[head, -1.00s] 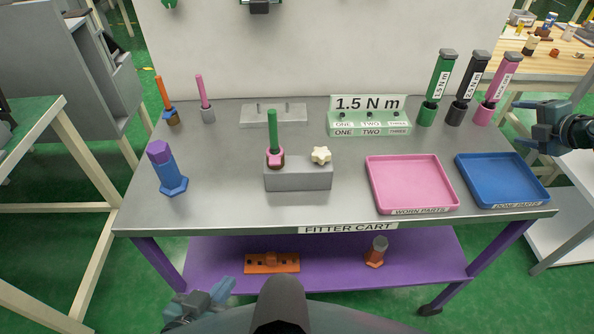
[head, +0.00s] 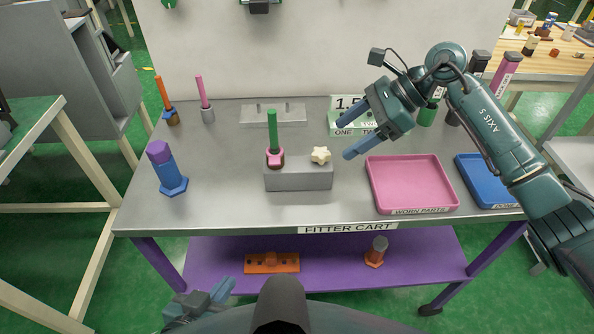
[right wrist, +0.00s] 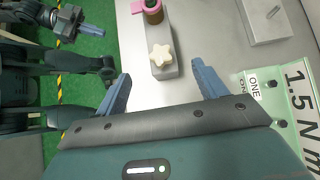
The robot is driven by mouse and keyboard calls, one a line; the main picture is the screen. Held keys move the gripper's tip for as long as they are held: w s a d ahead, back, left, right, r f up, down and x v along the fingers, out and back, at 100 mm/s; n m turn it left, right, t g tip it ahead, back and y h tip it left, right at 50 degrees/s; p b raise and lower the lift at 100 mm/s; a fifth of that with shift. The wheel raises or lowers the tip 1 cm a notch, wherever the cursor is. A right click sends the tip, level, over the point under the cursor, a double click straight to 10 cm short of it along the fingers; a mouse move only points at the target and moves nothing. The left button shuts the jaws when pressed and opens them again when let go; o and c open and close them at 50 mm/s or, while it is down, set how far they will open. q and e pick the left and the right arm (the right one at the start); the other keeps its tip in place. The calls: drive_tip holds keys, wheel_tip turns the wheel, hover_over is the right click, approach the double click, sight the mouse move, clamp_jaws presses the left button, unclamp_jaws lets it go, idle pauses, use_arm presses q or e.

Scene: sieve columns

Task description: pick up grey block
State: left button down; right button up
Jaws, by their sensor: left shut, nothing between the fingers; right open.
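The grey block (head: 300,181) sits near the front middle of the cart top, bearing a pink-collared green post and a cream star knob (head: 320,154). In the right wrist view the block (right wrist: 167,70) lies ahead, between the lines of the fingers. A second, flatter grey block (head: 260,119) with thin pins stands at the back; I cannot tell which one is meant. My right gripper (head: 344,137) is open and empty, above the cart, right of the front block and apart from it. My left gripper (head: 224,289) is shut and empty, low before the cart's front edge.
A green stand (head: 345,129) marked 1.5 N m is partly hidden behind my right gripper. A pink tray (head: 412,210) and a blue tray (head: 489,202) lie to the right. A blue bolt with a purple top (head: 168,171) stands at left. The cart top (head: 222,160) between bolt and block is clear.

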sight(309, 162)
drive_tip(key=x, duration=0.6)
drive_tip(key=shift+x, duration=2.7)
drive_tip(key=shift+w+d+f, duration=0.1)
drive_tip(key=shift+d, duration=0.05)
drive_tip(key=shift+c, duration=0.3)
drive_tip(key=c, duration=1.1)
drive_tip(key=shift+c, duration=0.2)
wheel_tip(309, 162, up, 10)
drive_tip(key=shift+r, duration=0.1)
